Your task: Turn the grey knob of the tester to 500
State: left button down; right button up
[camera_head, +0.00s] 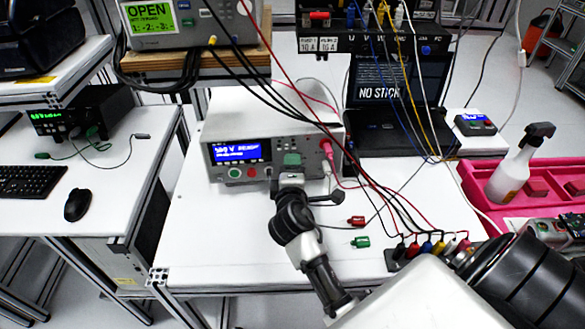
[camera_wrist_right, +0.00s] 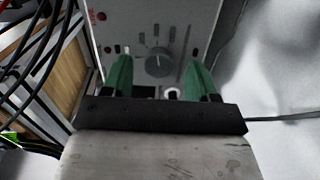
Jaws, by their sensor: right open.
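The tester (camera_head: 228,175) is a light grey box with a lit blue display (camera_head: 238,152) on the middle table. The display seems to read 500 V, but the text is small. My right gripper (camera_head: 291,160) is in front of the right half of the tester's front panel and hides the knob in the head view. In the right wrist view the grey knob (camera_wrist_right: 157,64) shows on the panel. The green fingers of my right gripper (camera_wrist_right: 160,72) are open, one on each side of the knob, with visible gaps. I cannot tell their distance from the panel. My left gripper is not in view.
Red and black cables hang over the tester, with leads plugged in at its right side. A laptop (camera_head: 400,135) stands behind to the right. A spray bottle (camera_head: 515,165) stands in a pink tray.

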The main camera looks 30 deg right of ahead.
jog(key=b+v, duration=0.1)
jog(key=v, duration=0.8)
jog(key=shift+s, duration=0.25)
jog(key=shift+a, duration=0.1)
